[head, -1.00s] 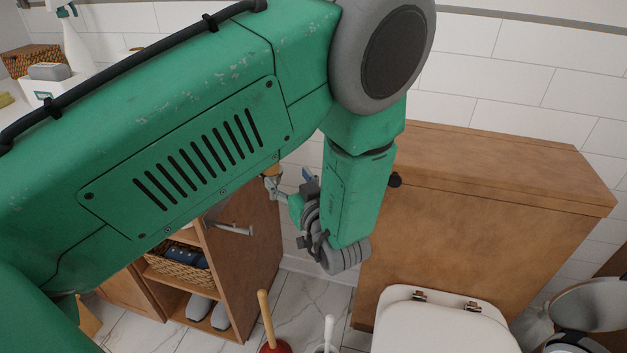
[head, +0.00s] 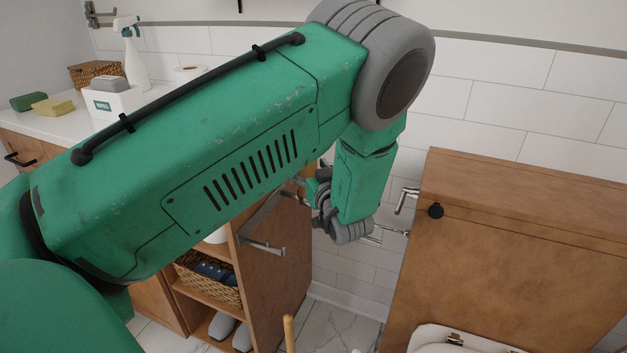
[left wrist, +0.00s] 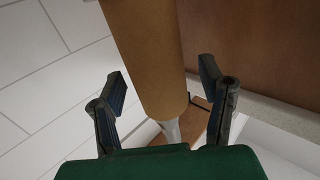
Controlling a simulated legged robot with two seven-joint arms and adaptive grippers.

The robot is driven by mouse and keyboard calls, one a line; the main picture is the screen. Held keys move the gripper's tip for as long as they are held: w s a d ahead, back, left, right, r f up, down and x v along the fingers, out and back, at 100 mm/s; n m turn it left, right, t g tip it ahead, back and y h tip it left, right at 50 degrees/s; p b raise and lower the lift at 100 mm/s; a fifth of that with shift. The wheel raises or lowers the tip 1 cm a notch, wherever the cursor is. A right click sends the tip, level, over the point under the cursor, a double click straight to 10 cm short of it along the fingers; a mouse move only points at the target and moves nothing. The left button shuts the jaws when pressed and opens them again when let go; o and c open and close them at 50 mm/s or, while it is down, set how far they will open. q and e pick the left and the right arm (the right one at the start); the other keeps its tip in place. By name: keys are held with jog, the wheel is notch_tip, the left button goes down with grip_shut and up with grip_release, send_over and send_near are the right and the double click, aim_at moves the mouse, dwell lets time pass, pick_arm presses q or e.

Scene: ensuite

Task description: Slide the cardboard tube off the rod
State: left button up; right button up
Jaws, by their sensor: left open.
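The brown cardboard tube (left wrist: 150,60) runs down the middle of the left wrist view, between the fingers of my left gripper (left wrist: 163,78). The fingers are spread, with a gap visible on both sides of the tube. A pale rod-like piece (left wrist: 172,131) shows below the tube's lower end; how far it reaches inside is hidden. In the head view a metal holder (head: 262,246) sticks out from the wooden cabinet side. My left arm and wrist hide the fingertips there, and I cannot make out the tube. My right gripper is not in view.
The open wooden cabinet (head: 285,275) with a basket (head: 207,277) stands below my left arm. A wooden panel (head: 500,265) stands to the right, with the toilet (head: 460,340) at its foot. The counter at left holds a spray bottle (head: 134,60), a white box (head: 113,101) and sponges.

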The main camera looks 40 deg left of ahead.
pick_arm(q)
jog(key=shift+w+d+r, duration=0.15)
jog(key=shift+d+r, duration=0.05)
jog(key=shift+a+f, duration=0.1)
jog(key=shift+a, duration=0.15)
jog(key=c, duration=0.3)
jog(key=shift+a, duration=0.15)
jog(key=c, duration=0.8)
jog(key=shift+a+f, duration=0.1)
jog(key=shift+a, duration=0.05)
jog(key=shift+c, duration=0.8)
jog(key=r+p, duration=0.2)
jog(key=shift+d+r, duration=0.35)
jog(key=shift+r, duration=0.05)
notch_tip(320, 180, up, 3)
jog(key=p, duration=0.2)
jog(key=shift+a+p, duration=0.15)
jog(key=shift+p, duration=0.15)
notch_tip(320, 180, up, 4)
jog(key=p, duration=0.2)
jog(key=shift+f+p, duration=0.2)
jog(key=shift+p, duration=0.1)
jog(key=shift+r+p, duration=4.95)
jog(key=shift+r, duration=1.45)
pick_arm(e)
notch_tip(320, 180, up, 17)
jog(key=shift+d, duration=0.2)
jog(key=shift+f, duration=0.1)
